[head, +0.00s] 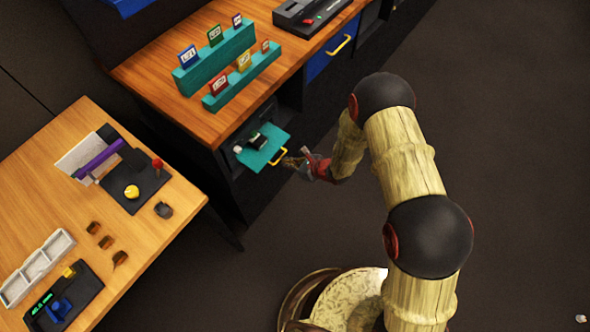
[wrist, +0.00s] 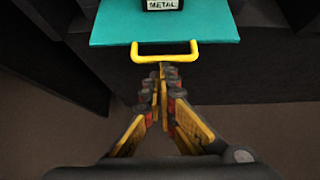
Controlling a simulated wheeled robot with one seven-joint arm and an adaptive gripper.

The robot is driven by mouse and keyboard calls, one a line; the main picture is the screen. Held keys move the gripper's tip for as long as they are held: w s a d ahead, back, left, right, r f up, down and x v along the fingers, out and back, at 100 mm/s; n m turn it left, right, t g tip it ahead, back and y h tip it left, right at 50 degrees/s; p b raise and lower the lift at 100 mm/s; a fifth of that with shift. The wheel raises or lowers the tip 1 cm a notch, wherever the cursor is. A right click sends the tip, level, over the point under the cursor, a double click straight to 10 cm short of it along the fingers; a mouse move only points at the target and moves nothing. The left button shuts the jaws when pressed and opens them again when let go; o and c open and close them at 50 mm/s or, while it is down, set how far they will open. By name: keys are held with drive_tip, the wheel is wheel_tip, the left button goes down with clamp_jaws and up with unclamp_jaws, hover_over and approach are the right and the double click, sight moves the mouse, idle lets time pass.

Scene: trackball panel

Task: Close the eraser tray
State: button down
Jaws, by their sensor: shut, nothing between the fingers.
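The teal tray (head: 262,148) sticks out of an opening in the front of the wooden-topped cabinet, so it stands open. It carries a dark block and a small white item. The yellow handle also shows in the head view (head: 279,157). My gripper (head: 296,162) is shut and empty, just in front of the handle. In the wrist view its fingertips (wrist: 161,72) point at the handle's middle; I cannot tell whether they touch.
The cabinet top (head: 160,75) bears teal racks (head: 215,60) of coloured cards and a black device (head: 310,12). A blue drawer front (head: 330,58) with a yellow handle is farther right. A second wooden table (head: 150,235) with small parts stands at left. The floor right of my arm is mostly clear.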

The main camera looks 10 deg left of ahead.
sight(268, 151)
drive_tip(key=w+a, duration=0.1)
drive_tip(key=a, duration=0.1)
drive_tip(key=w+a+b, duration=0.1)
drive_tip(key=a, duration=0.2)
drive_tip(key=w+a, duration=0.1)
drive_tip(key=a, duration=0.1)
drive_tip(key=shift+a+b, duration=0.2)
drive_tip(key=shift+b, duration=0.15)
drive_tip(key=shift+w+a, duration=0.35)
drive_tip(key=shift+a, duration=0.4)
drive_tip(key=shift+r, duration=0.15)
